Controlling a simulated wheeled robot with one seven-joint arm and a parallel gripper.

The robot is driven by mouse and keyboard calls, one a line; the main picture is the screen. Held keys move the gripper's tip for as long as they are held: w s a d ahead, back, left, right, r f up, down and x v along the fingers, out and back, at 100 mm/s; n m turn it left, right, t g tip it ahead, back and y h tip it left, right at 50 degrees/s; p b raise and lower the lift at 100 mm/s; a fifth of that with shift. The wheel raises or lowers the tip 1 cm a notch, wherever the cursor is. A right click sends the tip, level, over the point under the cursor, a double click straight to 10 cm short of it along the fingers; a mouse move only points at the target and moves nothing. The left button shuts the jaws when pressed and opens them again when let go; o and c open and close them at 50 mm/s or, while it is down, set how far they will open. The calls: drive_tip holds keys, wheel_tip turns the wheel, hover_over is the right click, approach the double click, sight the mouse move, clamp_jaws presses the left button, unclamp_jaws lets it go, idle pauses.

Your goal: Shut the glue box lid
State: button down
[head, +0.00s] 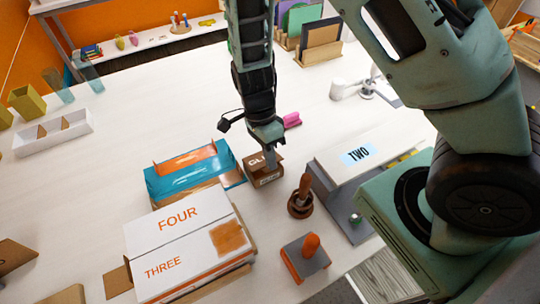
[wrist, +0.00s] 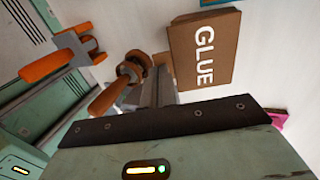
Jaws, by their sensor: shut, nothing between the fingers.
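The glue box (head: 265,180) is a small brown carton on the white table, right of the blue and orange box. Its upper panel is lettered GLUE, partly covered by my gripper in the head view. In the wrist view the lettered brown panel (wrist: 202,62) looks flat and whole, right of my fingers. My gripper (head: 270,147) points down over the back part of the glue box, its fingers together and empty. In the wrist view the fingers (wrist: 157,88) show beside the panel. I cannot tell whether they touch it or whether the lid is fully down.
A blue and orange box (head: 170,187) and a white FOUR/THREE box (head: 160,240) stand left and front. A wooden-handled tool (head: 300,203), a grey-orange stamp (head: 306,262) and a box marked TWO (head: 345,150) crowd the right. The table behind is mostly clear.

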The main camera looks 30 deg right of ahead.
drive_tip(key=x, duration=0.3)
drive_tip(key=shift+s+f, duration=0.15)
drive_tip(key=shift+s, duration=0.25)
drive_tip(key=shift+r, duration=0.2)
